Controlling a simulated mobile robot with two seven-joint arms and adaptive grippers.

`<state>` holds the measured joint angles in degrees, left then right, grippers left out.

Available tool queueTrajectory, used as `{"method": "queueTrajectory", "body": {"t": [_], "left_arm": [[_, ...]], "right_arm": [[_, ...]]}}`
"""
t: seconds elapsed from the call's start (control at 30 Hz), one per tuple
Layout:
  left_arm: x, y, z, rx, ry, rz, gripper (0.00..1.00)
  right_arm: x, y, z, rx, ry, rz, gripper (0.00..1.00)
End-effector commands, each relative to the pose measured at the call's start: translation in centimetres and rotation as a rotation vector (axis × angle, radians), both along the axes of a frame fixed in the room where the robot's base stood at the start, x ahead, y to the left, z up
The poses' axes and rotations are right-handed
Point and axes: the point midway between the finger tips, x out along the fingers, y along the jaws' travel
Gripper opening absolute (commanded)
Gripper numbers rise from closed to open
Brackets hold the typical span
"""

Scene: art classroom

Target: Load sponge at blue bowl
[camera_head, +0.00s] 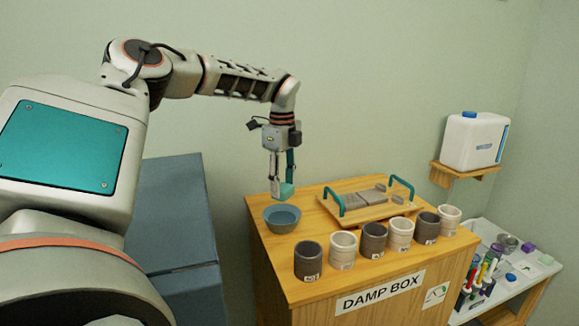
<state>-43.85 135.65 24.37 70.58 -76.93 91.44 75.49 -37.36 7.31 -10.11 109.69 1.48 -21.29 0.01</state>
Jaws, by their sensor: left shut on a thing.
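The blue bowl (281,224), a round grey-blue dish, stands upright on the cabinet top just below the sponge. The sponge appears over the bowl's far rim; from this angle I cannot tell whether it touches the bowl. The part of the bowl's inside that shows is blue. My right gripper is out of view.
A row of dark and white cups (343,252) lines the front of the DAMP BOX cabinet (376,296). A wooden tray (350,217) with teal handles holds grey slabs behind them. A white jug (473,140) sits on a wall shelf. Blue-grey cabinets (172,215) stand left.

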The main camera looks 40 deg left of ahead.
Motion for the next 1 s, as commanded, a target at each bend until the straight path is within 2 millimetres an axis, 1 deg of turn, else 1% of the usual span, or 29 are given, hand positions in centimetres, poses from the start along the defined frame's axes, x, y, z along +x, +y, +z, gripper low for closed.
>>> {"method": "queueTrajectory", "body": {"t": [0.03, 0.17, 0.7, 1.0], "left_arm": [[0.1, 0.4, -0.4, 0.001, 0.002, 0.029, 0.24], [0.2, 0.8, -1.3, 0.003, 0.002, 0.059, 0.24], [0.1, 0.7, -6.1, 0.003, 0.003, 0.057, 0.24], [0.2, 0.7, -6.9, 0.003, 0.000, 0.058, 0.24]], "right_arm": [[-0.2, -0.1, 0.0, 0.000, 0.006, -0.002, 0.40], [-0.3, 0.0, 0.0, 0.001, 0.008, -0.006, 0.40], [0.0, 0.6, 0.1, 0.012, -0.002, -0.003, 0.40], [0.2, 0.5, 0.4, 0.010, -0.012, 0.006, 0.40]]}}
